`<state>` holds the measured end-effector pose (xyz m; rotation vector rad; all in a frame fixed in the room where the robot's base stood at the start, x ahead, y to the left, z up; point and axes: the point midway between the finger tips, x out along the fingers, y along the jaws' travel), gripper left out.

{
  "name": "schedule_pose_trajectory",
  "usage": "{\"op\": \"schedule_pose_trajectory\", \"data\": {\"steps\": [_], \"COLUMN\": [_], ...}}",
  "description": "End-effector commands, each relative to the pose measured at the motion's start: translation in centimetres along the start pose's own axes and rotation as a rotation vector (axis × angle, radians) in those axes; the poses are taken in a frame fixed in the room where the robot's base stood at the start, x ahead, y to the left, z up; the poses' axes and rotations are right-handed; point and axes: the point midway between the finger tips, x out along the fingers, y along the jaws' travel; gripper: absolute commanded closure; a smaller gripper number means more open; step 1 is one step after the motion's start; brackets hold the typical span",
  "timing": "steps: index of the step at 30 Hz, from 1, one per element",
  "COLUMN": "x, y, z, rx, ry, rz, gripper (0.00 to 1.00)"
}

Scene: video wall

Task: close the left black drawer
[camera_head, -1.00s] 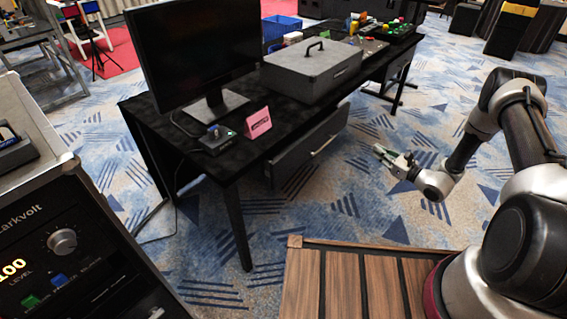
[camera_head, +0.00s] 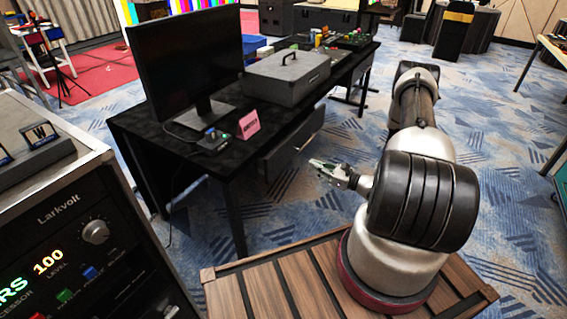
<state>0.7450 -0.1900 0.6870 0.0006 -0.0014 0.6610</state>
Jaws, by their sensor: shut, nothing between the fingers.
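The left black drawer (camera_head: 291,147) is under the black desk (camera_head: 262,113), below the grey case. Its dark front with a light bar handle stands out from the desk, so it looks partly open. My gripper (camera_head: 314,163) is shut and empty, to the right of and a little below the drawer front in the picture. A gap of floor shows between my gripper and the drawer, and I see no contact.
A monitor (camera_head: 187,62), a pink sign (camera_head: 249,125) and a grey case (camera_head: 287,77) stand on the desk. A rack unit (camera_head: 75,225) is close at the left. Patterned carpet is free right of the desk.

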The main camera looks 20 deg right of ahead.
Motion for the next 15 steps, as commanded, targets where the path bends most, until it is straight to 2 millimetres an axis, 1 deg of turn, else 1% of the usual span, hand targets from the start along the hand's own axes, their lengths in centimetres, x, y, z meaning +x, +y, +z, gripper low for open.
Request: {"op": "schedule_pose_trajectory", "data": {"steps": [5,12,15], "x": [2.8,8.0,9.9], "y": [0.2,0.2,0.2], "z": [0.0,0.0,0.0], "rx": [-0.001,-0.001,-0.001], "ry": [0.000,0.000,0.000], "rz": [0.006,0.006,0.005], "gripper": [1.00,1.00,1.00]}}
